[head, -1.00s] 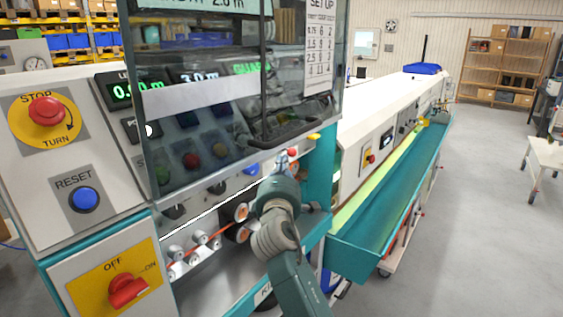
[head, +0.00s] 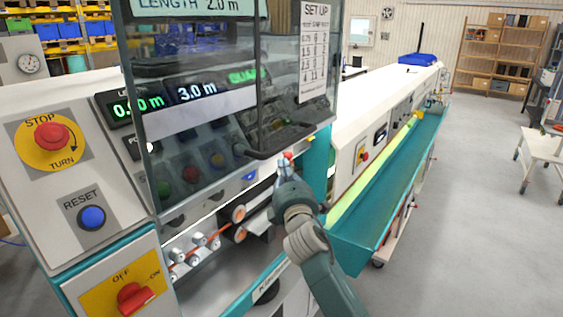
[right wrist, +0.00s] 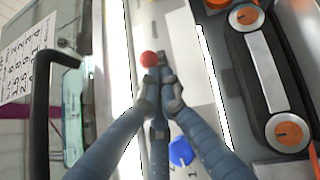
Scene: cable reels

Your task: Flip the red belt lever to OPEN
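The red ball knob of the belt lever (head: 288,155) shows just above my right gripper (head: 284,168), below the clear guard. In the right wrist view the red knob (right wrist: 149,59) lies just beyond the fingertips, to their left. My right gripper (right wrist: 160,88) has its blue-grey fingers drawn together, with no object seen between them. The knob is outside the fingers; they are very close to it, and I cannot tell whether they touch. The lever's shaft and any OPEN marking are not readable. My left gripper is out of view.
A clear guard (head: 190,95) with a dark handle (head: 290,140) hangs above the knob. A teal trough (head: 385,190) extends to the right; open floor lies beyond.

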